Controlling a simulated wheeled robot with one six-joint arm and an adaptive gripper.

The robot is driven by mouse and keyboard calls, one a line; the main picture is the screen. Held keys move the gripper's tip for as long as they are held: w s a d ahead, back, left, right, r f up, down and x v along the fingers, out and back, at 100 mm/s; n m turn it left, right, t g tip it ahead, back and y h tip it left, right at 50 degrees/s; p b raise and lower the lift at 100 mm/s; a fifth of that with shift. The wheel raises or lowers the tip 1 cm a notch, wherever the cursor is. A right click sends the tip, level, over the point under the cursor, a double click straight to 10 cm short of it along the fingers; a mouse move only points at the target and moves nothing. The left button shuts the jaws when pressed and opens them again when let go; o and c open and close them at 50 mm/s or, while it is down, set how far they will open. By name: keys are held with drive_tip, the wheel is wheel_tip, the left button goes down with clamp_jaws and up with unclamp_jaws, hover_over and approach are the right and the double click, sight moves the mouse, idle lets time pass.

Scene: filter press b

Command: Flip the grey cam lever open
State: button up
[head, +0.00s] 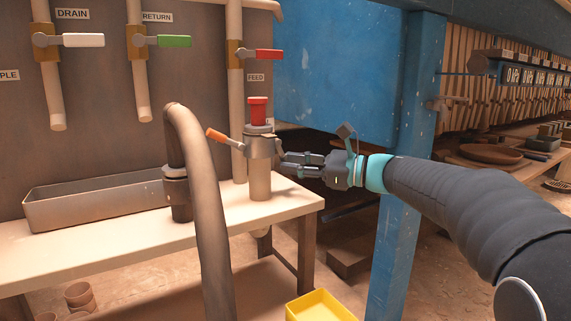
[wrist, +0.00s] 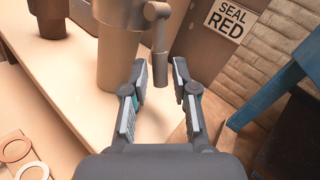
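The grey cam lever (wrist: 160,52) hangs down from the right side of a metal coupling in the wrist view. The coupling (head: 260,148) stands on the bench in the head view, with a red plug (head: 258,110) on top and an orange lever (head: 217,136) sticking out to the left. My gripper (head: 285,161) is just right of the coupling. In the wrist view my gripper (wrist: 160,66) is open, and the lower end of the grey lever shows between its fingertips. I cannot tell whether the lever is between the fingers or just beyond them. Nothing is gripped.
A thick hose (head: 196,190) arches up in front of the bench (head: 120,245). A metal trough (head: 95,201) lies behind it. A blue post (head: 400,190) stands behind my arm. A yellow bin (head: 320,308) is on the floor. Washers (wrist: 15,150) lie at lower left.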

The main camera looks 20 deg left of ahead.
drive_tip(key=shift+a, duration=1.1)
clamp_jaws()
